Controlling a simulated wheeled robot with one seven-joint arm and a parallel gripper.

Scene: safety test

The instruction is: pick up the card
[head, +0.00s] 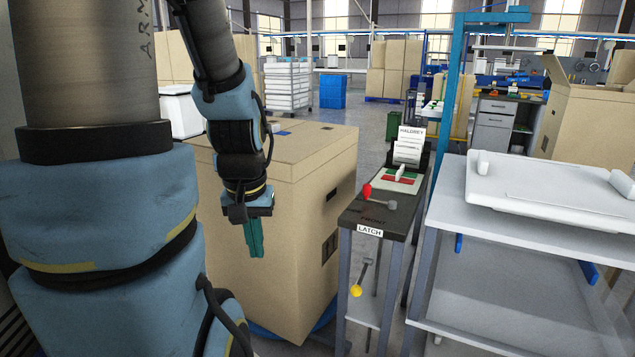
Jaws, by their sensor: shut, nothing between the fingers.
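A white card (409,147) with printed lines stands tilted up at the back of a narrow dark-topped stand (376,215). A dark holder (424,160) is behind and beside it. I cannot read most of its print. My gripper (254,240) hangs with its teal fingers pointing down, shut and empty. It is in front of a large cardboard box (290,190), left of the stand and apart from the card.
On the stand are a red-knobbed lever (368,190), a red and green plate (400,180) and a LATCH label (370,231). A yellow knob (356,290) hangs below. A white table (530,226) with a lidded white tray (550,188) stands right.

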